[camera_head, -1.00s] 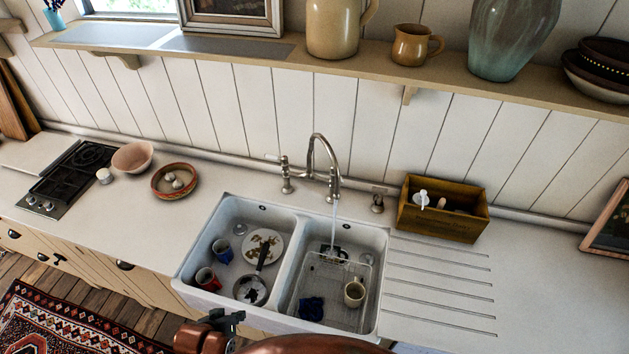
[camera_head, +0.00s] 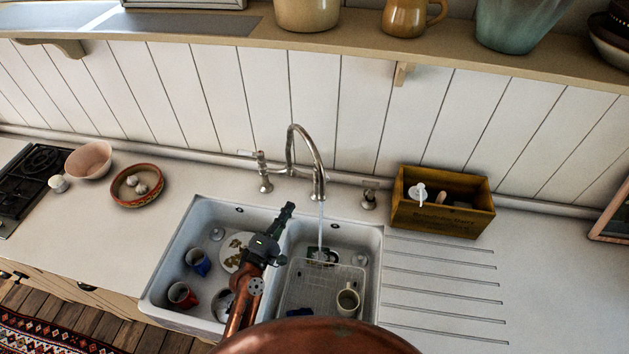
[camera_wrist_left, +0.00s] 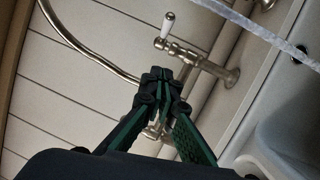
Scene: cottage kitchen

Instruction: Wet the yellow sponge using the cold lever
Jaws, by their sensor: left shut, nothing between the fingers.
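The metal tap (camera_head: 303,150) arches over the double sink, and a thin water stream (camera_head: 321,222) runs from it into the right basin. A lever (camera_head: 247,154) with a pale handle shows left of the spout; in the left wrist view a white-handled lever (camera_wrist_left: 168,24) shows beyond the fingertips. I cannot tell which lever is cold. My left gripper (camera_head: 288,209) is shut and empty over the sink divider, below and in front of the tap; its fingers also show in the left wrist view (camera_wrist_left: 158,76). I cannot make out a yellow sponge. My right gripper is out of view.
The right basin holds a wire rack (camera_head: 305,287) and a cream mug (camera_head: 347,301). The left basin holds a blue mug (camera_head: 198,262), a red mug (camera_head: 181,295) and a plate (camera_head: 233,250). A wooden box (camera_head: 441,217) stands on the right counter. A shelf runs above.

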